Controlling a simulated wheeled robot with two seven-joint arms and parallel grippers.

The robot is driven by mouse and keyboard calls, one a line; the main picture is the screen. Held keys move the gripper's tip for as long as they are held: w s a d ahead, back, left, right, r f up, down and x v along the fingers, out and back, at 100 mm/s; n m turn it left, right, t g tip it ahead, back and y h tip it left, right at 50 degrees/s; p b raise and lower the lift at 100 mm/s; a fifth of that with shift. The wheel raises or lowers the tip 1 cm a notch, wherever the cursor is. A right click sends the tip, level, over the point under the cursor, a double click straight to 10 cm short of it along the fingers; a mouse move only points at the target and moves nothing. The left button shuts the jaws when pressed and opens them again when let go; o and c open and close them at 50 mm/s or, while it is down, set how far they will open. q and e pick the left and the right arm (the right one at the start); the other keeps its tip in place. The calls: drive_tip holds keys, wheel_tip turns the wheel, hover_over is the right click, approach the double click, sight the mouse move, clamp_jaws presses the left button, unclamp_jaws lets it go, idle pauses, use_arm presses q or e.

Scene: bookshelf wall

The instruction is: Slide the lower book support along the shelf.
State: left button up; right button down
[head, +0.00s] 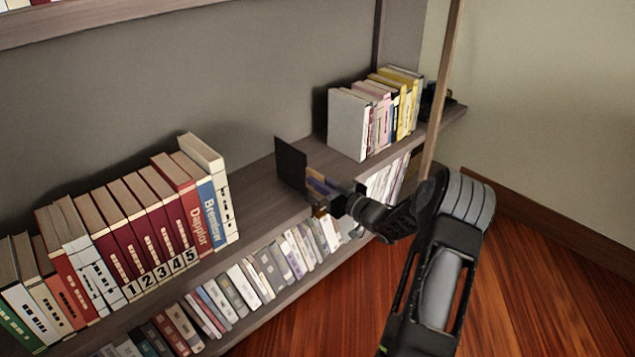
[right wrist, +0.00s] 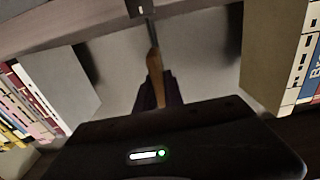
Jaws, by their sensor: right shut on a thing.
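The book support (head: 291,165) is a thin dark upright plate on the middle shelf, in the gap between two groups of books. My right gripper (head: 320,190) reaches in from the right, at the shelf's front edge, and is shut on the support. The fingers partly hide the support's lower part. In the right wrist view the fingers (right wrist: 157,88) show in the middle, beyond the dark gripper body; the support is hard to make out there. My left gripper is not in view.
On the middle shelf (head: 262,195), a row of books (head: 140,215) stands at left and another group (head: 375,110) at right, with bare shelf on both sides of the support. A lower row of books (head: 240,285) stands beneath. A wooden post (head: 443,85) rises near my arm.

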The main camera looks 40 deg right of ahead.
drive_tip(key=c, duration=1.4)
unclamp_jaws()
drive_tip(key=shift+c, duration=0.2)
drive_tip(key=shift+s, duration=0.65)
drive_tip(key=s+p, duration=0.2)
drive_tip(key=s, duration=0.4)
drive_tip(key=shift+s, duration=0.3)
